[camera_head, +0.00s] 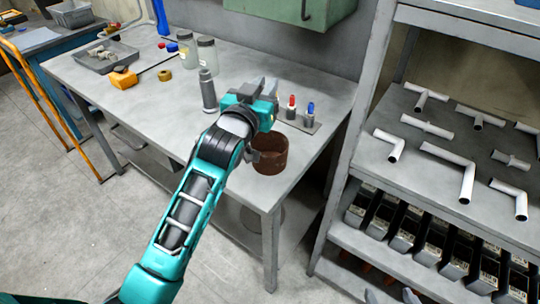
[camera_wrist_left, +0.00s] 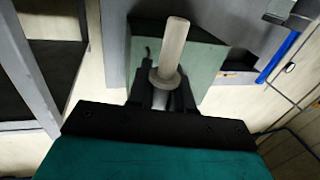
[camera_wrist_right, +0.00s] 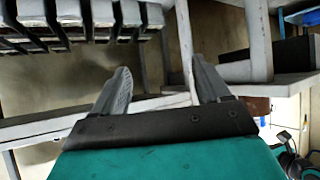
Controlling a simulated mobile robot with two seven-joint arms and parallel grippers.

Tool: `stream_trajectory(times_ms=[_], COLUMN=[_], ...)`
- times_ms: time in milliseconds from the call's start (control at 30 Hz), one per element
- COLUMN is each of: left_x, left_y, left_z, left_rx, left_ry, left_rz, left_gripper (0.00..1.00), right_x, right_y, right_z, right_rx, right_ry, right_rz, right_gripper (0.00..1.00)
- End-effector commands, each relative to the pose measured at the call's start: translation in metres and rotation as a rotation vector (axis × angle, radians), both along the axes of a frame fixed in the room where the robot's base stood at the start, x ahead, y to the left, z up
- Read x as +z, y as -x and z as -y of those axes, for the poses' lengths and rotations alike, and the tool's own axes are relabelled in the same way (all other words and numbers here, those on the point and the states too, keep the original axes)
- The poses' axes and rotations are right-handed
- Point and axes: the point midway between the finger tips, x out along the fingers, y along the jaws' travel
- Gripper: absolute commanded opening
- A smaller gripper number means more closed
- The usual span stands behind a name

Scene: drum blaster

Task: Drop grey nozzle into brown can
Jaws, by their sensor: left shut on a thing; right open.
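The brown can (camera_head: 270,157) stands upright and open-topped near the front right corner of the grey table. My left gripper (camera_head: 264,90) is above the table, just behind and above the can, with its fingers pointing away from the can. In the left wrist view my left gripper (camera_wrist_left: 163,92) is shut on the grey nozzle (camera_wrist_left: 171,52), a pale tube with a round flange at the fingers. The can does not clearly show there. My right gripper (camera_head: 392,296) is low at the bottom edge, by the shelf. In the right wrist view it (camera_wrist_right: 160,80) is open and empty.
A grey bottle (camera_head: 208,92) stands left of my left gripper. A small stand with red and blue pieces (camera_head: 300,120) is behind the can. A shelf (camera_head: 352,165) with white pipes and black boxes is at right. Jars and a tray (camera_head: 105,60) are at the table's left.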

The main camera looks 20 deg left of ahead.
Motion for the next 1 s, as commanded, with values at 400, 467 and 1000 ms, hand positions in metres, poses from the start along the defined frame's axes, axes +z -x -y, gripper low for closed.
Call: stream_trajectory(times_ms=[400,467,1000], left_x=[-0.047,-0.049,-0.049], left_y=[0.000,0.000,0.000], left_z=[0.000,0.000,0.000], left_rx=[0.000,0.000,0.000], left_ry=[-0.002,-0.002,-0.001], left_rz=[0.002,0.002,0.001], left_gripper=[0.00,0.00,0.42], right_x=[-0.036,-0.034,-0.026], right_y=[-0.004,-0.007,-0.012], right_z=[-0.017,-0.019,-0.018], right_rx=[0.021,0.024,0.032], right_ry=[-0.035,-0.038,-0.033], right_rz=[-0.011,-0.007,0.009], right_gripper=[0.75,0.75,0.75])
